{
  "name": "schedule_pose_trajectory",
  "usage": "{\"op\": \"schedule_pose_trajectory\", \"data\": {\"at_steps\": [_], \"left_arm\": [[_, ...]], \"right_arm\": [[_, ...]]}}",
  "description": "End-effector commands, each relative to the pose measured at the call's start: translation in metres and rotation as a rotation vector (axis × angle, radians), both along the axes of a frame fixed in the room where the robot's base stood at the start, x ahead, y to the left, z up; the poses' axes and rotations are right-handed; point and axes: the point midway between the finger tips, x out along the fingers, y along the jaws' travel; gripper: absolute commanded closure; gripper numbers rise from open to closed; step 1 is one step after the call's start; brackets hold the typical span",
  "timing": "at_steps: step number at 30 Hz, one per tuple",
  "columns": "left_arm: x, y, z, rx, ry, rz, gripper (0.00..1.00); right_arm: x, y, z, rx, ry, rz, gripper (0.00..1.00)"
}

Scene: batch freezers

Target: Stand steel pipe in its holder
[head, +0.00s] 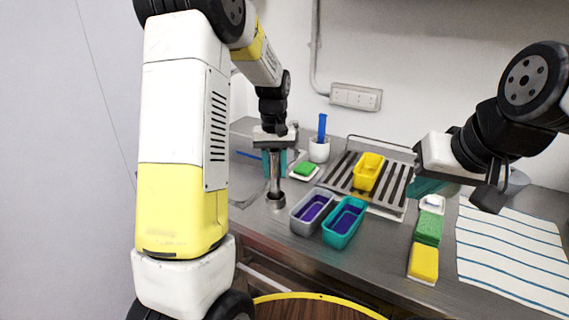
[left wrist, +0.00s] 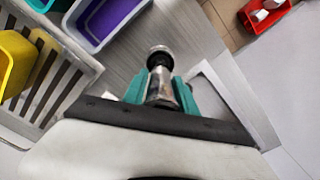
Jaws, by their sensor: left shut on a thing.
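My left gripper (head: 274,158) is shut on the steel pipe (head: 274,178), a shiny upright tube near the left part of the counter. The left wrist view shows the pipe (left wrist: 160,85) between the teal fingers (left wrist: 160,92). At the pipe's lower end is a wider round steel piece (head: 275,201), which looks like the holder. It also shows in the wrist view (left wrist: 158,52). I cannot tell whether the pipe is inside it or just above it. My right gripper (head: 428,187) hangs over the right side of the counter; its finger gap is unclear.
Grey (head: 312,210) and teal (head: 344,222) tubs stand right of the pipe. A white cup (head: 319,150) holds a blue item. Sponges (head: 428,229) and a striped cloth (head: 510,250) lie at right.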

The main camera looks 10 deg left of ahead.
Motion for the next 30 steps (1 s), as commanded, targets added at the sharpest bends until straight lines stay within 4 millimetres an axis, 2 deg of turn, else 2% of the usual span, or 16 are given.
{"op": "schedule_pose_trajectory", "data": {"at_steps": [19, 30], "left_arm": [[0.0002, 0.0, -0.0002, 0.0, -0.001, 0.0, 0.99], [0.0, 0.0001, -0.0072, 0.0, 0.001, 0.0, 0.99]], "right_arm": [[0.0, 0.0, 0.0, 0.0, 0.0, 0.0, 1.0], [0.0, 0.0, 0.0, 0.0, 0.0, 0.0, 1.0]]}}
